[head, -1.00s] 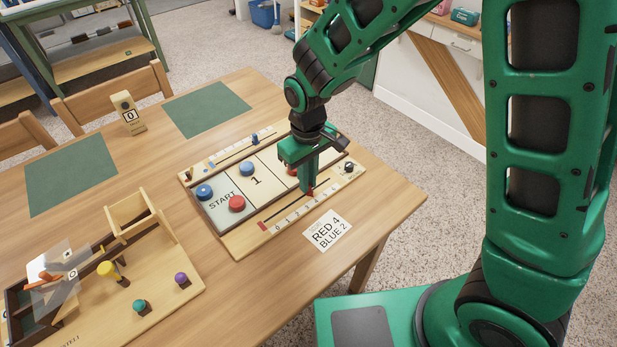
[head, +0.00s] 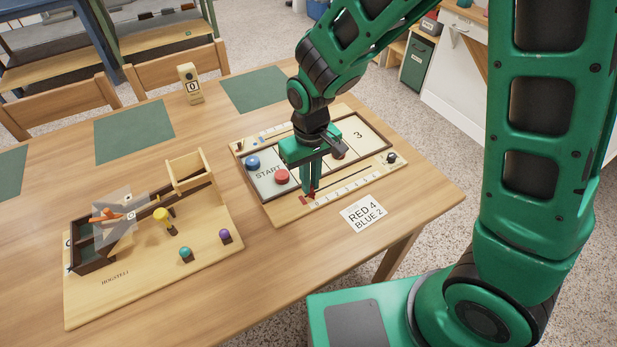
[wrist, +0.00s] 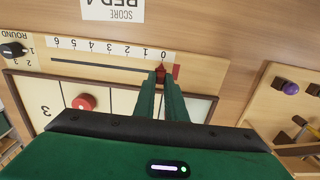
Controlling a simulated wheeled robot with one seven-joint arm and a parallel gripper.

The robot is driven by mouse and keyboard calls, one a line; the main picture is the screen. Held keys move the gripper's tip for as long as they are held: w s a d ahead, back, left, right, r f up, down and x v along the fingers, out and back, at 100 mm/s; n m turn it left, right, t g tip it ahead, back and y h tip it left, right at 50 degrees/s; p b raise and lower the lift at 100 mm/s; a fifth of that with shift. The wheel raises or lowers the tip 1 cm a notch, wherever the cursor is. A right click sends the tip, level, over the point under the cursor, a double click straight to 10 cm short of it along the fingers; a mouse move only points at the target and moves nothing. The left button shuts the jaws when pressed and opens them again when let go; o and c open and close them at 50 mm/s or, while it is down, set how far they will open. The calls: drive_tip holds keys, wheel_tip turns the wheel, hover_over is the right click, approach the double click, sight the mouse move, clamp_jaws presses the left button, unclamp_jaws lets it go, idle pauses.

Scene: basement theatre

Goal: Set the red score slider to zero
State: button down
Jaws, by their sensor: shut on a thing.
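The game board (head: 285,217) lies on the table with a dark slot and a number scale along its near edge. The red score slider (wrist: 160,69) sits at the left end of that slot in the head view. In the wrist view it stands at the 0 mark, beside a red end patch (wrist: 176,73). My gripper (head: 311,192) points down over the near edge of the board, and its fingers (wrist: 160,84) are shut on the red slider. The fingers partly hide the slider in both views.
A card reading RED 4, BLUE 2 (head: 362,213) lies right of the board. Blue (head: 252,163) and red (head: 281,177) pieces stand near START. A dark round knob (wrist: 12,50) sits beyond the 6.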

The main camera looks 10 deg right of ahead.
drive_tip(key=shift+w+a+r, duration=0.1)
drive_tip(key=shift+a, duration=0.2)
drive_tip(key=c, duration=1.8)
unclamp_jaws()
drive_tip(key=shift+d, duration=0.1)
wheel_tip(320, 180, up, 11)
drive_tip(key=shift+f, duration=0.2)
